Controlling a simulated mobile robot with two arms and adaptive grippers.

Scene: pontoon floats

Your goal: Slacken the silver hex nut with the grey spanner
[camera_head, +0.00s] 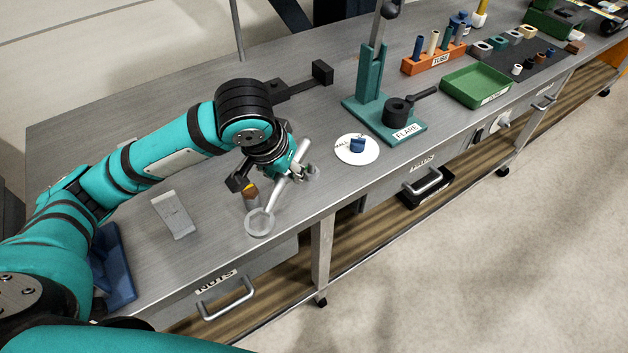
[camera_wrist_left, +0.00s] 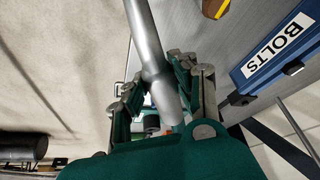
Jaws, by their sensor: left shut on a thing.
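The grey spanner (camera_head: 270,205) slants across the front of the bench, with its round ring end (camera_head: 259,222) toward the front edge. My left gripper (camera_head: 288,174) is shut on the spanner's shaft. In the left wrist view the spanner's round shaft (camera_wrist_left: 148,45) runs between the fingers of the left gripper (camera_wrist_left: 165,82). I cannot make out the silver hex nut for certain; a small grey part (camera_head: 312,173) shows just right of the gripper. My right gripper is out of view.
A brown and yellow piece (camera_head: 250,192) stands close left of the spanner. A grey plate (camera_head: 175,215) and a blue bin (camera_head: 114,266) lie further left. A white disc (camera_head: 369,155) and the teal flare tool (camera_head: 408,132) stand to the right. The bench's front edge is close.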

